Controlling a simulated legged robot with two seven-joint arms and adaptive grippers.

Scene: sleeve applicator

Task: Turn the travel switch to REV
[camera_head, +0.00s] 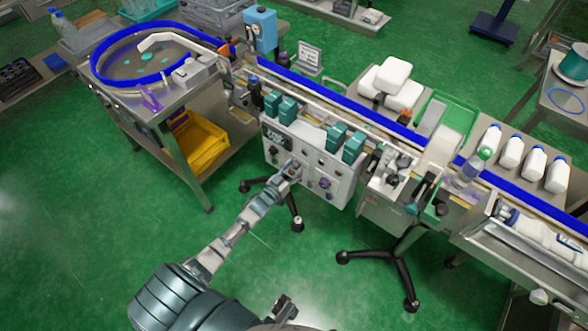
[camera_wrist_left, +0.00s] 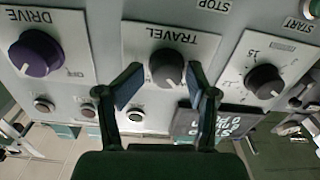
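The travel switch (camera_wrist_left: 167,68) is a dark round knob on a white plate marked TRAVEL, upside down in the left wrist view. Small lettering beside it is too blurred to read, and I cannot tell which position it points to. My left gripper (camera_wrist_left: 164,88) is open, with one finger to each side of the knob; I cannot tell whether they touch it. In the head view my left gripper (camera_head: 291,171) is at the front of the control panel (camera_head: 343,187) and hides the travel switch. A dark part at the bottom edge may be my right gripper (camera_head: 284,308); its fingers are unclear.
Beside the switch are the purple DRIVE knob (camera_wrist_left: 37,53) and a dark scaled dial (camera_wrist_left: 264,82). Small buttons (camera_wrist_left: 135,115) and a dark display (camera_wrist_left: 215,121) are close to the fingers. The conveyor (camera_head: 340,102) runs behind the panel. Green floor (camera_head: 90,240) is open at left.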

